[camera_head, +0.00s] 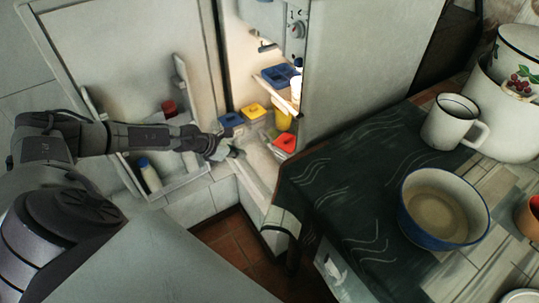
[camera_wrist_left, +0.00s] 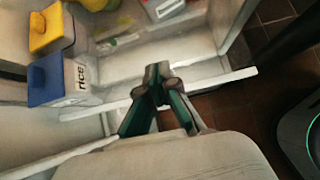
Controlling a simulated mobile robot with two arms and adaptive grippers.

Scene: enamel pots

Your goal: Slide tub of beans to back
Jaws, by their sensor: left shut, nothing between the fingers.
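The open fridge holds several small lidded tubs. A blue-lidded tub (camera_head: 231,121) is at the left and is marked "rice" in the left wrist view (camera_wrist_left: 75,82). A yellow-lidded tub (camera_head: 254,112) sits beside it and also shows in the wrist view (camera_wrist_left: 50,28). A red-lidded tub (camera_head: 285,143) is at the right near the front. I cannot read which tub is the beans. My left gripper (camera_head: 232,153) is shut and empty at the fridge's front edge, apart from the tubs; its closed fingertips show in the wrist view (camera_wrist_left: 158,72). My right gripper is not in view.
The fridge door (camera_head: 125,55) stands open at the left, with bottles in its rack (camera_head: 180,183). A table with a dark cloth (camera_head: 335,200) at the right holds a blue-rimmed bowl (camera_head: 440,207) and a white mug (camera_head: 450,122). The shelf front by my gripper is bare.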

